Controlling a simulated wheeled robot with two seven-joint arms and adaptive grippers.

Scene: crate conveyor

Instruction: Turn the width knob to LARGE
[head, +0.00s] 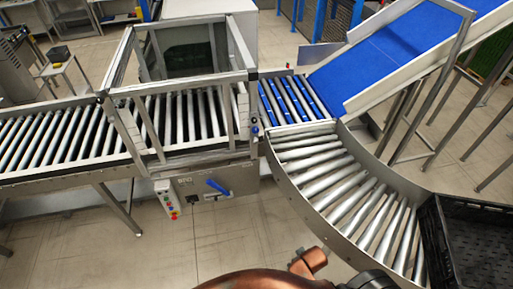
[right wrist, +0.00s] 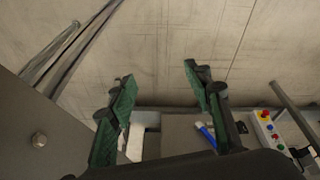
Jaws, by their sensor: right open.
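A blue handle (head: 217,187), which looks like the width knob, sits on the grey front panel (head: 240,178) below the caged conveyor section. Its pointing direction and the LARGE mark are too small to read. The blue handle also shows in the right wrist view (right wrist: 207,132), partly behind a finger. My right gripper (right wrist: 158,75) is open, with green pads and nothing between them. It is apart from the handle, which lies beyond the right-hand finger in that view. The right gripper is not seen in the head view. My left gripper is in neither view.
A button box (head: 167,198) with coloured buttons hangs left of the handle; it also shows in the wrist view (right wrist: 267,131). A curved roller conveyor (head: 345,190) bends right toward a black crate (head: 470,215). A blue belt (head: 390,55) slopes up behind. Floor before the panel is clear.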

